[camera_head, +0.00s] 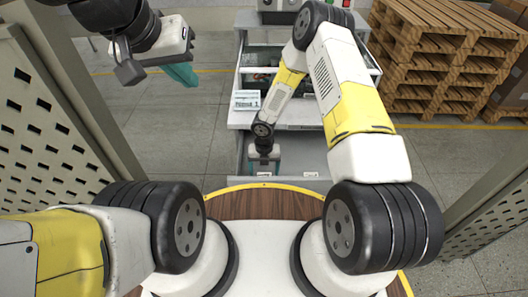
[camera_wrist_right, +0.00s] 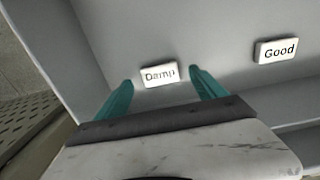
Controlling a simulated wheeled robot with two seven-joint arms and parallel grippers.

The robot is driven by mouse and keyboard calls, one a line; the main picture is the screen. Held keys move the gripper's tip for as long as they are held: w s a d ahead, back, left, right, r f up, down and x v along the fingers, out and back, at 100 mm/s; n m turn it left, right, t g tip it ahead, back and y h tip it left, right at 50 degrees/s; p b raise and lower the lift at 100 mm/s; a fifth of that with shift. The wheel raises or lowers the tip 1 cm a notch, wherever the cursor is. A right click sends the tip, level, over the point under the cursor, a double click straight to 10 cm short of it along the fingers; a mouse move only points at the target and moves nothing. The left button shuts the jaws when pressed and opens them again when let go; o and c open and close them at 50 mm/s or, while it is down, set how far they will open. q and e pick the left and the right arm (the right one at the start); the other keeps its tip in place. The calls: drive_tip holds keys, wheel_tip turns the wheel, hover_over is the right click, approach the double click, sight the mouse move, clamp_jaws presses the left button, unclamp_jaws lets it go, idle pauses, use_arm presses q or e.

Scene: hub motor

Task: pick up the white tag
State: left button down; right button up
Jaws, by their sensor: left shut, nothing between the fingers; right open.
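A white tag reading "Damp" (camera_wrist_right: 159,75) lies on a grey surface in the right wrist view, between the fingertips' lines of sight. A second white tag reading "Good" (camera_wrist_right: 276,50) lies to its right. In the head view both show as small white labels, one (camera_head: 264,174) just below my right gripper and one (camera_head: 310,174) further right. My right gripper (camera_wrist_right: 162,80) is open, its teal fingers on either side of the "Damp" tag; I cannot tell whether they touch it. My left gripper (camera_head: 183,76) is shut and empty, raised at the upper left.
A grey workstation (camera_head: 300,126) stands ahead, with a white card stand (camera_head: 246,99) on its left edge. Wooden pallets (camera_head: 430,60) are stacked at the back right. Perforated panels (camera_head: 50,110) flank me. The floor left of the workstation is clear.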

wheel_tip(320, 180, down, 2)
drive_tip(key=shift+c, duration=0.2)
drive_tip(key=c, duration=1.4)
